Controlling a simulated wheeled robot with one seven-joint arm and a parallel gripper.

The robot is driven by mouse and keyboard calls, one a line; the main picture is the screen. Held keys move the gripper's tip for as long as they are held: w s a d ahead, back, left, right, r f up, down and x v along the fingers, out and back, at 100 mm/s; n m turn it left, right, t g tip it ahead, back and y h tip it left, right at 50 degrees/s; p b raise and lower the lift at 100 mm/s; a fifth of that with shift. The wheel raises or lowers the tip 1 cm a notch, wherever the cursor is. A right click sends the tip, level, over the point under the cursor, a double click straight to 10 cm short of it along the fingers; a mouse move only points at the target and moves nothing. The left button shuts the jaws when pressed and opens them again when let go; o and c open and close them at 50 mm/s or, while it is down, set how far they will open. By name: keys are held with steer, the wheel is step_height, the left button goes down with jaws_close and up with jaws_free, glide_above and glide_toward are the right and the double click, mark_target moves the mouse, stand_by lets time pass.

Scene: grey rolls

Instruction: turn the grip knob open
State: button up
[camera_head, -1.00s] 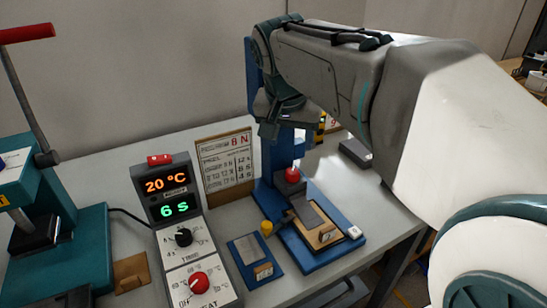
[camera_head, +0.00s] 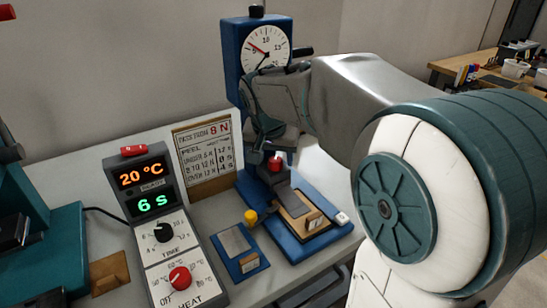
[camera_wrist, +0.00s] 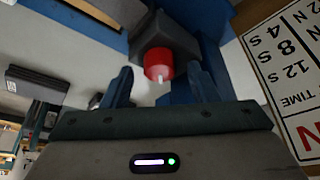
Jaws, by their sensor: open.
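The grip knob is a red knob (camera_head: 275,163) low on the front of the blue test stand (camera_head: 240,60). The red knob shows closer in the wrist view (camera_wrist: 157,60), fixed to a dark grey block, with a white mark on its near side. My gripper (camera_wrist: 162,82) is open. Its two dark blue fingers stand either side of the knob in the wrist picture, and I cannot tell whether they touch it. In the head view my gripper (camera_head: 280,148) is just above the knob, with its fingertips partly hidden.
A dial gauge (camera_head: 265,46) tops the stand. A grey control box (camera_head: 150,215) reads 20 °C and 6 s. A printed board (camera_head: 203,155) stands behind. A teal press is at far left.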

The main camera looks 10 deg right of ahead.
steer(key=shift+w+f, duration=0.1)
steer(key=shift+f, duration=0.2)
steer(key=c, duration=1)
